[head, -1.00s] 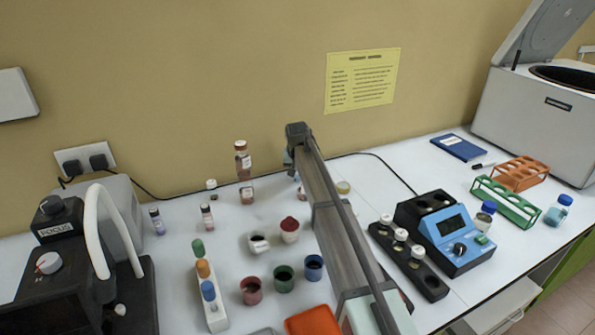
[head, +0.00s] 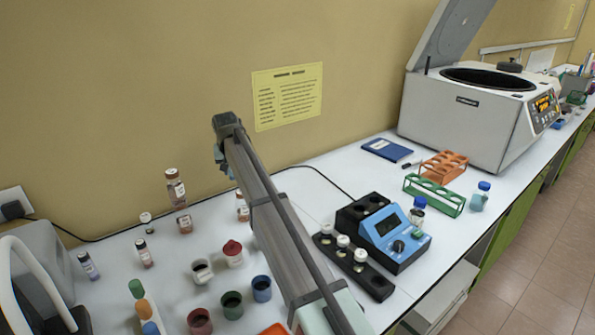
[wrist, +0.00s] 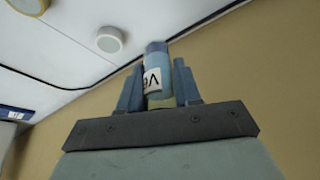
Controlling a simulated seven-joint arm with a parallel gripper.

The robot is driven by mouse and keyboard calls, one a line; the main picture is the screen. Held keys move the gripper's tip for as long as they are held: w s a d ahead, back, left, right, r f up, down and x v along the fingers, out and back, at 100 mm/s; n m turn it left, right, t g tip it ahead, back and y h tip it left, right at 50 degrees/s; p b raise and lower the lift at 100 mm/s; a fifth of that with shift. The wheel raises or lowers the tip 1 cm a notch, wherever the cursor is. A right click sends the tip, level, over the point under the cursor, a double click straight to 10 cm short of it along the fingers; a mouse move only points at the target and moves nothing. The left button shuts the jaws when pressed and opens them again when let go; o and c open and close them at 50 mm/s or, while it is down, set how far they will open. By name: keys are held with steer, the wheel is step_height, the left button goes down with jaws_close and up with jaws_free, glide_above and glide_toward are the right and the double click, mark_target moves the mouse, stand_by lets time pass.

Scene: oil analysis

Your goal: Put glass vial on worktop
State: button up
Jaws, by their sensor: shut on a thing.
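My gripper (wrist: 157,88) is shut on a small glass vial (wrist: 156,75) in the wrist view. The vial has a blue top, a white label with dark lettering and a yellowish lower part. It sits between the two blue-grey fingers. In the head view my gripper (head: 222,158) is at the far end of the arm, in front of the yellow wall and above the back of the worktop. The arm partly hides it there, and I cannot make out the vial. The white worktop (head: 325,172) runs along the wall.
Bottles and small vials (head: 184,222) stand left of the arm, with coloured cups (head: 232,303) nearer. A blue meter (head: 393,240) and a black vial rack (head: 376,284) stand right. Behind are green (head: 434,195) and orange racks and a centrifuge (head: 465,125). Bare worktop lies behind the meter.

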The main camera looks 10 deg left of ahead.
steer(key=shift+d+r, duration=0.15)
steer(key=w+d+m+h, duration=0.15)
steer(key=w+d, duration=0.45)
steer(key=d, duration=1.2)
steer(key=w+d+m, duration=0.3)
steer(key=w+d, duration=0.3)
steer(key=d, duration=1.3)
steer(key=w+d+m+h, duration=0.15)
steer(key=w+d, duration=0.45)
steer(key=d, duration=1.2)
steer(key=shift+w+a+f+n+y, duration=0.4)
steer(key=shift+f+n, duration=0.55)
steer(key=shift+f, duration=0.7)
steer(key=shift+w+a+f+n+y, duration=0.15)
steer(key=shift+f+n+y, duration=0.6)
steer(key=shift+f, duration=0.85)
steer(key=shift+w+a+f+n+y, duration=0.15)
steer(key=shift+a+f+n+y, duration=0.15)
steer(key=shift+f+n, duration=1.1)
steer(key=shift+f+m, duration=0.3)
steer(key=shift+f, duration=0.05)
steer(key=o, duration=1)
steer(key=shift+o, duration=0.2)
